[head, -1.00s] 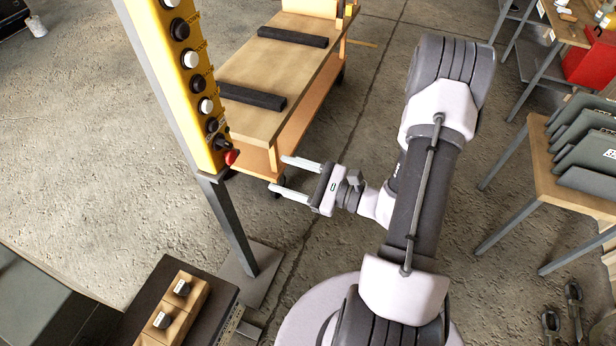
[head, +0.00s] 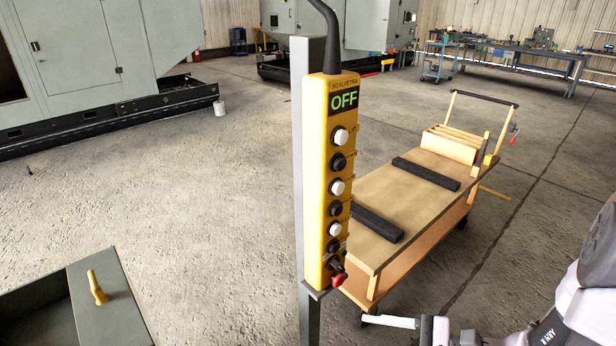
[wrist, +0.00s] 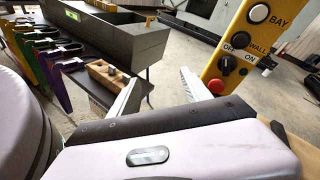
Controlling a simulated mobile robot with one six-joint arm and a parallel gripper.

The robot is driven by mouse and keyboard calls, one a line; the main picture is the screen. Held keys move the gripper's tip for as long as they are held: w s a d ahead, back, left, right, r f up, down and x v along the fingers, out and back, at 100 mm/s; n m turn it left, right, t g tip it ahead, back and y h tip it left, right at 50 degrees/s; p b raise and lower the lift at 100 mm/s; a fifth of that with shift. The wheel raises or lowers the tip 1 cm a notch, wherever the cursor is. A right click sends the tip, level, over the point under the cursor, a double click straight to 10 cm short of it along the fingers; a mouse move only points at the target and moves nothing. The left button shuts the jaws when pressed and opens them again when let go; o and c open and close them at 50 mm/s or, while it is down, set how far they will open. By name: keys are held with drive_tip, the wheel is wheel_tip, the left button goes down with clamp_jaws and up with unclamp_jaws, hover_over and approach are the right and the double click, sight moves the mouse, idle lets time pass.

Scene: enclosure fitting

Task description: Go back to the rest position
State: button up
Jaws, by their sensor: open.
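My gripper (wrist: 165,98) is open and empty in the wrist view, its two pale fingers apart with nothing between them. In the head view only one finger and part of the gripper show at the bottom edge, below the cart; the rest is cut off. The yellow push-button pendant (head: 337,190) hangs upright by a grey post, its display reading OFF. Its lower part with a red button also shows in the wrist view (wrist: 236,50), just beyond the right finger. The fingers appear apart from it.
A wooden cart (head: 400,205) with two dark strips stands right of the post (head: 300,130). A grey box (head: 105,295) bears a yellow object (head: 97,288). Open floor (head: 210,200) lies behind.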

drive_tip(key=s+a+r+n+g+h, duration=0.4)
drive_tip(key=s+a+n+g+h, duration=0.1)
drive_tip(key=s+a+n+g, duration=0.15)
wheel_tip(320, 180, up, 9)
drive_tip(key=s+n+t+h, duration=0.1)
drive_tip(key=n+t+h, duration=0.4)
drive_tip(key=n+h, duration=0.1)
drive_tip(key=shift+s+d+f+n+h, duration=0.15)
drive_tip(key=shift+s+d+n+h, duration=0.1)
drive_tip(key=shift+s+n+h, duration=0.15)
drive_tip(key=shift+t, duration=0.25)
drive_tip(key=shift+c, duration=0.5)
idle(1.9)
